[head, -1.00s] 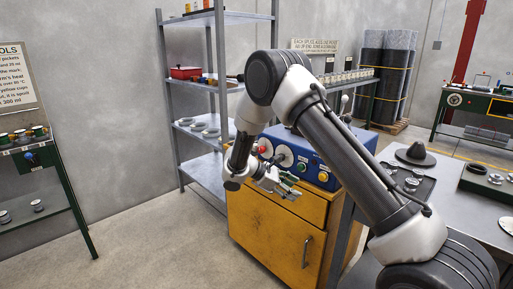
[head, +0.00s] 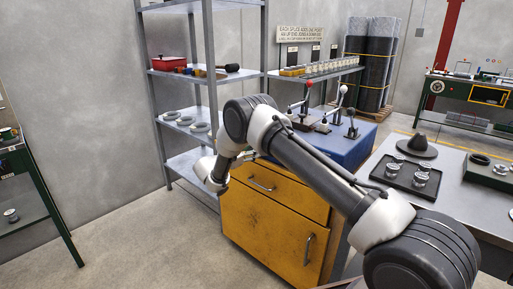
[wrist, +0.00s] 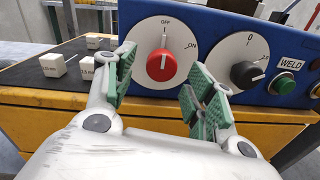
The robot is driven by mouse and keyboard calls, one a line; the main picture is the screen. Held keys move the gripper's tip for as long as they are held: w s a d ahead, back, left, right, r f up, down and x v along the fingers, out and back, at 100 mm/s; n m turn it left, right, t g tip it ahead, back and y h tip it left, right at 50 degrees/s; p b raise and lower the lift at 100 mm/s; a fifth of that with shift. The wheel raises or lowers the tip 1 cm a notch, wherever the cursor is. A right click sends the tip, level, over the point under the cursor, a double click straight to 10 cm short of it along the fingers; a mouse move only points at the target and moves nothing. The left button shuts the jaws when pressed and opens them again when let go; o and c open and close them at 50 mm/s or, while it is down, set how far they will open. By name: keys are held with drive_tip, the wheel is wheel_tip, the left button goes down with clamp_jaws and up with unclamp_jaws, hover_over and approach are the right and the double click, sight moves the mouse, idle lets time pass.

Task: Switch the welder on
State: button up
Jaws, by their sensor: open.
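The welder is a blue box (head: 345,150) on a yellow cabinet in the head view. Its front panel is hidden there, but fills the upper part of the wrist view (wrist: 220,25). A red knob (wrist: 161,66) sits on a white dial marked OFF at the top and ON at the right. Its white pointer mark points up toward OFF. My gripper (wrist: 162,70) is open, with one green-padded finger on each side of the red knob. Contact with the knob cannot be told. In the head view the fingers are hidden.
A black knob (wrist: 247,74) on a second dial and a green button (wrist: 284,85) beside the WELD label are to the right. Small white labelled blocks (wrist: 53,65) lie at the left. Levers (head: 340,103) stand on the welder. A grey shelf rack (head: 210,75) stands behind.

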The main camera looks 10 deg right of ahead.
drive_tip(key=shift+x, duration=1.8)
drive_tip(key=shift+c, duration=0.5)
drive_tip(key=c, duration=0.9)
drive_tip(key=shift+c, duration=0.2)
drive_tip(key=shift+m, duration=0.3)
drive_tip(key=m, duration=1.1)
drive_tip(key=shift+y, duration=0.3)
